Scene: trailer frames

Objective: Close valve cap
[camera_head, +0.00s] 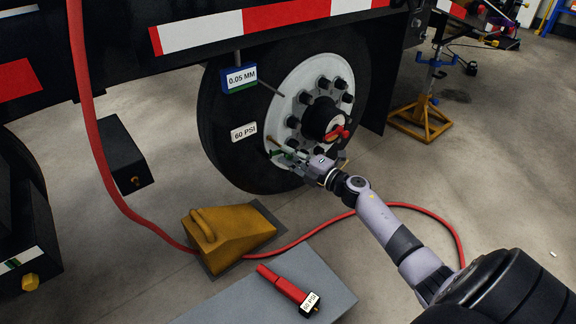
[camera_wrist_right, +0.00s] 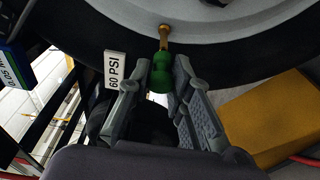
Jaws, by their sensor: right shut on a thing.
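The green valve cap (camera_wrist_right: 160,75) is between the fingertips of my right gripper (camera_wrist_right: 164,66) in the right wrist view. The brass valve stem (camera_wrist_right: 164,38) comes down from the white wheel rim and lines up with the cap's upper end. They appear to touch; I cannot tell how far the cap is on. In the head view my right gripper (camera_head: 292,158) is at the lower left of the white wheel rim (camera_head: 344,72), and its fingers partly hide the cap. My left gripper is not in view.
The black tire (camera_head: 229,143) bears a 60 PSI label (camera_head: 244,132) and a 0.05 MM gauge (camera_head: 240,79). A yellow wheel chock (camera_head: 232,232) stands on the floor. A red hose (camera_head: 420,209) runs behind my arm. A red-handled gauge (camera_head: 285,286) lies on a grey board (camera_head: 235,302).

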